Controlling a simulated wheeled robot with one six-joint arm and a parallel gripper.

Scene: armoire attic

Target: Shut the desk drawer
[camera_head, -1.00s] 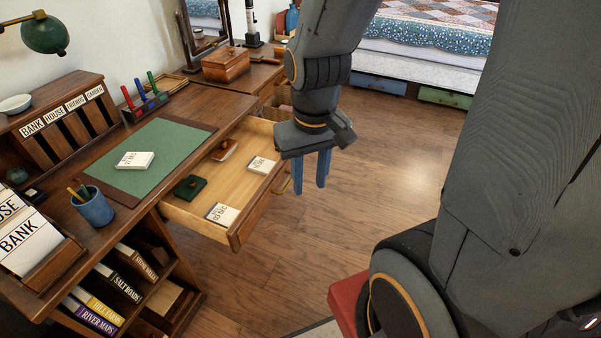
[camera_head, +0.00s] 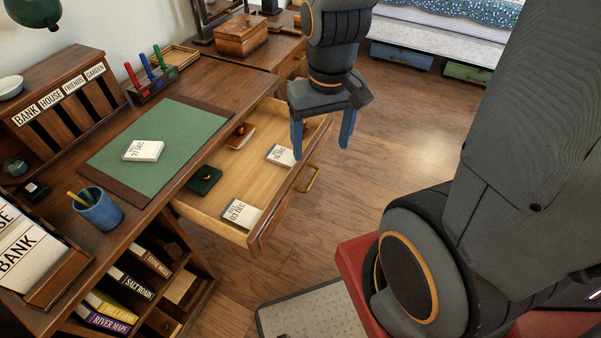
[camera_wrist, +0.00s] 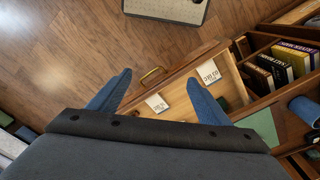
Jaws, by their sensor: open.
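The desk drawer (camera_head: 232,208) is pulled out from under the wooden desk top. Its front has a brass handle (camera_head: 313,179), which also shows in the wrist view (camera_wrist: 152,74). Inside lie two white date cards (camera_head: 241,213) and (camera_head: 281,155), a dark green box (camera_head: 204,180) and a reddish-brown item (camera_head: 240,136). My gripper (camera_head: 322,141) is open and empty, pointing down above the drawer's far front end. In the wrist view my fingers (camera_wrist: 159,98) are spread, with the drawer front and handle beyond them. No contact with the drawer is clear.
The desk (camera_head: 222,92) carries a green mat (camera_head: 190,125) with a date block, a blue pen cup (camera_head: 100,210), and a letter rack (camera_head: 70,100). A shelf of books (camera_head: 130,283) stands below. Open wooden floor (camera_head: 400,150) lies right of the drawer.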

